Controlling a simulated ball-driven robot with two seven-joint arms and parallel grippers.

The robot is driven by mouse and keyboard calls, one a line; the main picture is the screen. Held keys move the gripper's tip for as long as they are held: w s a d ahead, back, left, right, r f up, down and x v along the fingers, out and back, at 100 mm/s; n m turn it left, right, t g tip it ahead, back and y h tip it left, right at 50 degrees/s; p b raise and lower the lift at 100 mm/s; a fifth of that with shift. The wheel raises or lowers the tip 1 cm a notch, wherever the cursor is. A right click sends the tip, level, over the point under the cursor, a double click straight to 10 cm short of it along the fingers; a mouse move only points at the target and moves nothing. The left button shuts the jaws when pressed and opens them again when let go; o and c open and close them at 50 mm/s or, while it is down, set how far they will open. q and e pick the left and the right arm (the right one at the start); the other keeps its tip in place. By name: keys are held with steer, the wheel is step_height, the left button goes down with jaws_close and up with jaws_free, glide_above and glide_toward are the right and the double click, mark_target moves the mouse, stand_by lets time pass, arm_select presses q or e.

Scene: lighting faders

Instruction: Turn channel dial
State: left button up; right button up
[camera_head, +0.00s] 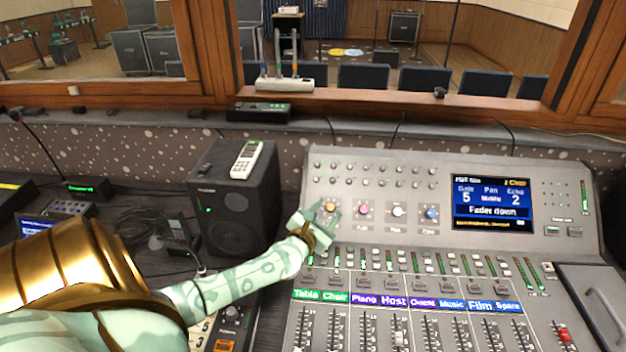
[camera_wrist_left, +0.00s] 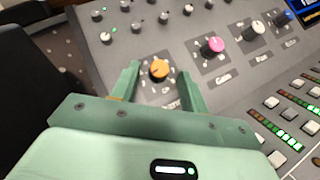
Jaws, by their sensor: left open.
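The mixing console (camera_head: 480,258) has a row of coloured dials on its upper panel. The orange dial (camera_head: 331,207) is at the left end of the row, and it also shows in the left wrist view (camera_wrist_left: 159,69). The pink dial (camera_head: 363,209), white dial (camera_head: 399,211) and blue dial (camera_head: 432,213) stand to its right. My left gripper (camera_head: 326,212) is open, with its fingers on either side of the orange dial; in the left wrist view (camera_wrist_left: 160,85) gaps show between the dial and both fingers. My right gripper is not in view.
A display screen (camera_head: 491,204) on the console reads "Choir" and "Fader down". A black speaker (camera_head: 235,205) with a white remote (camera_head: 246,159) on top stands left of the console. Channel labels and faders fill the lower console. A window ledge runs behind.

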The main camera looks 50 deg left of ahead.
arm_select(q)
steer(key=p+v, duration=0.1)
steer(key=v, duration=1.4)
steer(key=shift+s+r, duration=0.15)
steer(key=shift+s, duration=0.1)
steer(key=shift+d, duration=0.15)
